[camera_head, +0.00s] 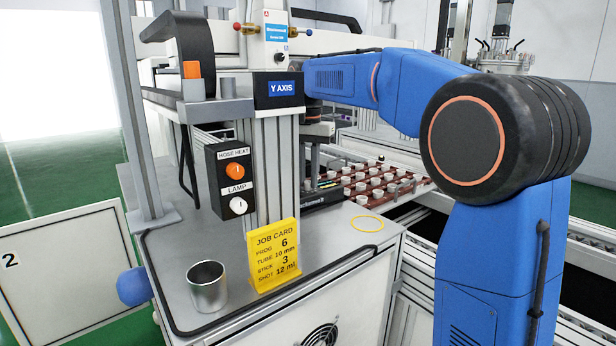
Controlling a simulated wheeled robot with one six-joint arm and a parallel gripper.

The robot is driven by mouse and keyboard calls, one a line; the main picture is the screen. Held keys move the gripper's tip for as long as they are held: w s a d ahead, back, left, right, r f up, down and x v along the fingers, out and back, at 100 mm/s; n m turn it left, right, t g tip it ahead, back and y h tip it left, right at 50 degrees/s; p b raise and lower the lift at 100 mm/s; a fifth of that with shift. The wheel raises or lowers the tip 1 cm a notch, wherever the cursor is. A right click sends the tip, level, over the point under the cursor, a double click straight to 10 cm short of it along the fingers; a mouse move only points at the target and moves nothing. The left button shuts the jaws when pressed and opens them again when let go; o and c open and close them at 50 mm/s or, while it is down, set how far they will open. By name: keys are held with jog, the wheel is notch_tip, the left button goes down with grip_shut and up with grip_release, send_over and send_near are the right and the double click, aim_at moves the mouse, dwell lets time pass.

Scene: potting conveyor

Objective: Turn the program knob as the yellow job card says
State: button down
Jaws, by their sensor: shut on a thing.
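The yellow job card (273,256) stands upright on the grey machine top and reads PROG 6, TUBE 10 mm, STICK 3, SHOT 12 ml. My blue arm reaches behind the Y AXIS post. My gripper (313,172) points down just right of the post, partly hidden by it, over a dark control panel (328,187) with small coloured keys. It is shut on what seems to be the program knob. The knob and its pointer are hidden, so its setting cannot be read.
A black box (231,177) on the post carries an orange HOSE HEAT knob (236,171) and a white LAMP knob (238,205). A metal cup (207,287) stands left of the card. A tray of white pots (385,180) is behind.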

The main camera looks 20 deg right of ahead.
aim_at(308, 182)
jog(key=shift+m, duration=1.6)
jog(key=c, duration=1.6)
grip_release()
notch_tip(308, 182, up, 17)
jog(key=shift+r, duration=0.2)
